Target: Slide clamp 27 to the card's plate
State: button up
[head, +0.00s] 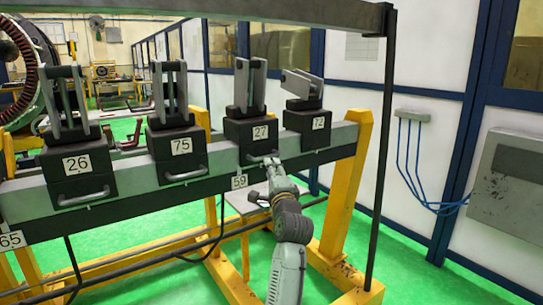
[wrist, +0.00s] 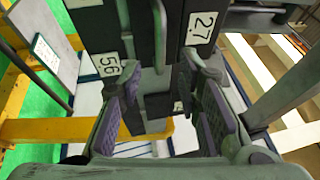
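Clamp 27 (head: 258,134) is a dark block on the grey rail, third from the left, with a handle low on its front; it shows in the wrist view (wrist: 172,40). Its handle (wrist: 160,38) lies ahead of the gap between my fingers. My gripper (head: 272,163) is open at the handle, fingers apart on either side; I cannot tell if they touch it.
Clamps 26 (head: 78,170) and 75 (head: 181,150) stand left on the rail (head: 130,180). Another clamp, perhaps 12 (head: 318,126), is close on the right of clamp 27. A dark post (head: 382,170) and yellow legs (head: 345,190) stand right. Bare rail lies between clamps 75 and 27.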

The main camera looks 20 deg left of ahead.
aim_at(267, 157)
jog(key=p+x, duration=0.1)
jog(key=x, duration=0.7)
jog(key=shift+w+a+r+p, duration=0.1)
jog(key=shift+w+a+p, duration=0.1)
jog(key=shift+w+p, duration=0.15)
grip_shut()
dwell(0.5)
